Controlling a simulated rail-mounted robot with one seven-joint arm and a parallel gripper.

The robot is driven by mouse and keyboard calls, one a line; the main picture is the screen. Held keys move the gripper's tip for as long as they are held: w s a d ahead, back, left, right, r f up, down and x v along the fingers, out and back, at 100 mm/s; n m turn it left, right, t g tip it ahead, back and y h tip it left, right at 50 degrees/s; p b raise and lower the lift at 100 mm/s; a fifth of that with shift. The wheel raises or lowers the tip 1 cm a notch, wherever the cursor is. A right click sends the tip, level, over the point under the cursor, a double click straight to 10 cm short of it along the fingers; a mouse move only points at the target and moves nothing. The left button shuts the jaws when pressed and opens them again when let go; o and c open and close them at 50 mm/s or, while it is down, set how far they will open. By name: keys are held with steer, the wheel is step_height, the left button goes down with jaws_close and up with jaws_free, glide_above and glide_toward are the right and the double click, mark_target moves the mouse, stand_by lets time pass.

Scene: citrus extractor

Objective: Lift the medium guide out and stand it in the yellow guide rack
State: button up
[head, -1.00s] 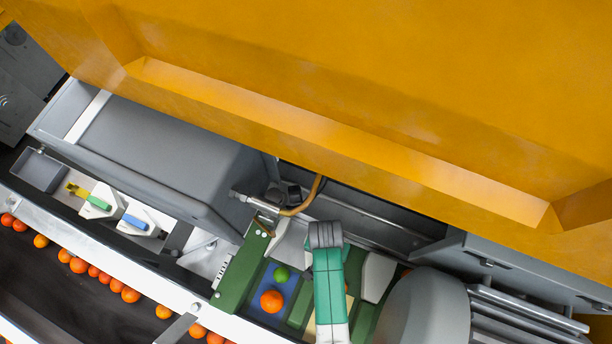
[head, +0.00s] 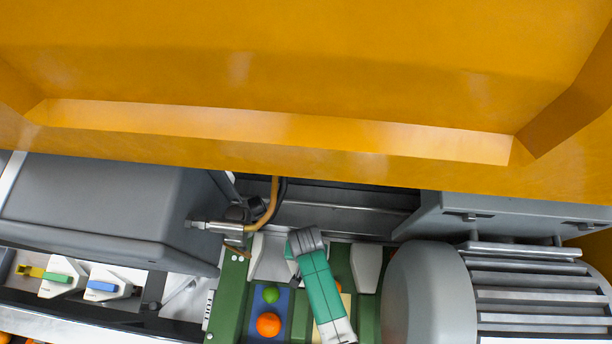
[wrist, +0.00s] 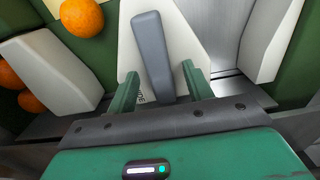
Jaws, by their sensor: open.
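In the wrist view a white guide plate with a raised grey handle (wrist: 153,55) stands in the middle. A few dark letters show on it, partly covered, so I cannot read its size. My gripper (wrist: 160,70) is open, with one green finger on each side of the handle. A gap shows on both sides; the right one looks wider. In the head view my arm hides the gripper and this guide. A yellow piece (head: 30,271), perhaps part of the guide rack, shows at the far left, beside white guides with a green handle (head: 57,277) and a blue handle (head: 102,286).
White blocks flank the guide at left (wrist: 45,72) and right (wrist: 268,35) in the wrist view. An orange (wrist: 82,17) lies close by. In the head view a green fruit (head: 271,295) and an orange lie on a blue panel. A large orange-yellow cover hangs above.

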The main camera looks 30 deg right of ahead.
steer(key=shift+f, duration=0.2)
stand_by(0.6)
jaws_close()
